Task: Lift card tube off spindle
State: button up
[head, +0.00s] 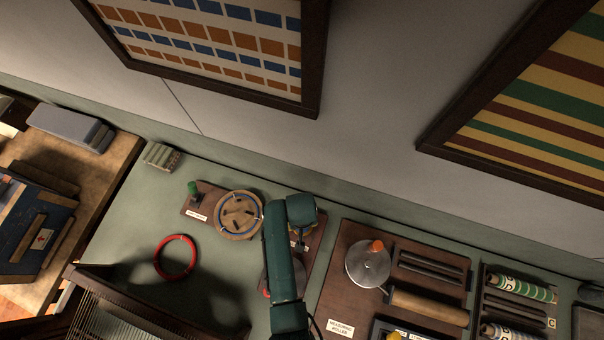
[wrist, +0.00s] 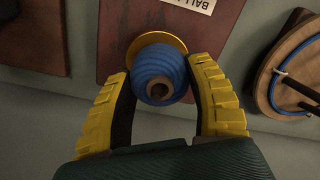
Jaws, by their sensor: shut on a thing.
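In the wrist view, a ball of blue yarn (wrist: 158,70) is wound around a brown card tube (wrist: 160,91), whose open end faces the camera. A yellow disc (wrist: 150,42) shows behind the yarn, over a dark red-brown board with a partly visible label starting "BALL". My gripper (wrist: 160,67) has its yellow ridged fingers on both sides of the blue yarn and is shut on it. The spindle is hidden, and I cannot tell whether the tube still sits on it. In the head view my green arm covers most of this spot.
A round wooden winder with a blue ring (head: 239,214) stands close left of my arm. A red ring (head: 176,258) lies on the green bench. To the right is a board (head: 345,290) with a metal disc (head: 368,265) and rollers. Framed pictures hang on the wall behind.

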dwell(0.4)
jog(key=shift+r+p, duration=4.95)
